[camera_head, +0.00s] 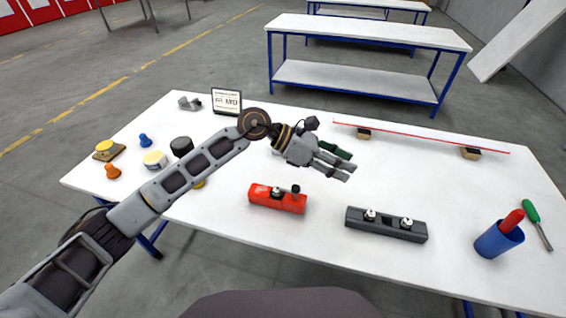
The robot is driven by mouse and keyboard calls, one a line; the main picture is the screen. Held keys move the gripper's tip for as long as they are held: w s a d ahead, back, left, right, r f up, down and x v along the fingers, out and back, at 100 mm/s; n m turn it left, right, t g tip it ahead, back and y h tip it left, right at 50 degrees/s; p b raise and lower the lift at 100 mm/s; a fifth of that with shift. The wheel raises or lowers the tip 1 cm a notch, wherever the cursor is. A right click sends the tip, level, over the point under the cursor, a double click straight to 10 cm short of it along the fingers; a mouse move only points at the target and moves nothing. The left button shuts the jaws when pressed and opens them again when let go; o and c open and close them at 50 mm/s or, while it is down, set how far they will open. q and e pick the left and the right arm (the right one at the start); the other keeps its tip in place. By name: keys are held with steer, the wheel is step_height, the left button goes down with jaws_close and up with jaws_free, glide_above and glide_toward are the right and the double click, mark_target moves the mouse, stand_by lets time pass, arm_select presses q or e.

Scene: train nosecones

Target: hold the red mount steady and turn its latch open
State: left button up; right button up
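The red mount (277,200) lies on the white table, in front of and a little below my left gripper in the head view. Two small knobs stand on its top, a pale one and a dark one; I cannot tell which is the latch or how it is turned. My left gripper (345,168) is above the table behind the mount, its fingers pointing right and spread apart, not touching the mount. A green thing (341,153) shows behind its fingers; I cannot tell whether it is touched. My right gripper is not in view.
A grey mount (386,224) lies to the right of the red one. A blue cup (499,240) and green screwdriver (536,222) are at the right. Several small parts and a sign (227,101) are at left.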

arm_select(q)
steer(key=w+a+f+m+t+y, duration=0.1)
steer(key=w+a+f+y, duration=0.2)
steer(key=a, duration=0.3)
steer(key=w+a+f+m+t+y, duration=0.1)
steer(key=w+a+f+y, duration=0.2)
steer(key=a+y, duration=0.3)
steer(key=shift+w+a+f, duration=0.35)
steer(key=shift+w+a, duration=0.35)
steer(key=shift+w, duration=0.05)
